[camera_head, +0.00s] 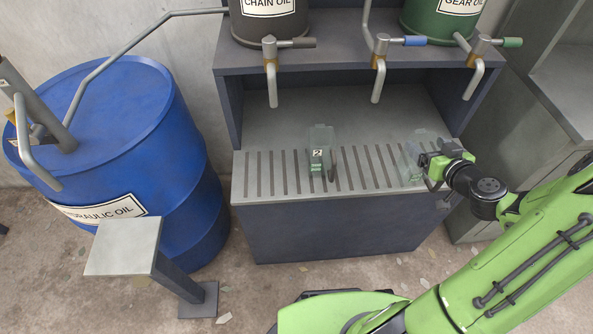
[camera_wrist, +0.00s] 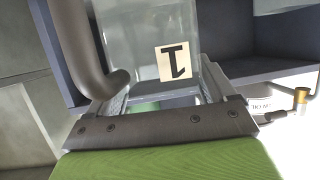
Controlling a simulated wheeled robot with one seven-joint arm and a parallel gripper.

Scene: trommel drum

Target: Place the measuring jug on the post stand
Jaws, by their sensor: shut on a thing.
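My gripper (camera_head: 430,168) is at the right end of the slotted grate, shut on a clear measuring jug (camera_head: 413,150). In the wrist view this jug (camera_wrist: 140,35) carries a label with a 1, seen upside down, and its dark handle is at the left. I cannot tell whether its base touches the grate. A second clear jug (camera_head: 320,138), labelled 2 and with a dark handle, stands upright mid-grate. The post stand (camera_head: 125,247), a pale square plate on a dark post, is at the lower left, and its top is empty.
A blue hydraulic oil drum (camera_head: 115,130) with a pump and pipe stands behind the post stand. The slotted grate (camera_head: 265,185) tops a dark bench below the chain oil (camera_head: 268,22) and gear oil (camera_head: 440,18) drums, whose taps hang above. Open floor (camera_head: 260,285) lies in front.

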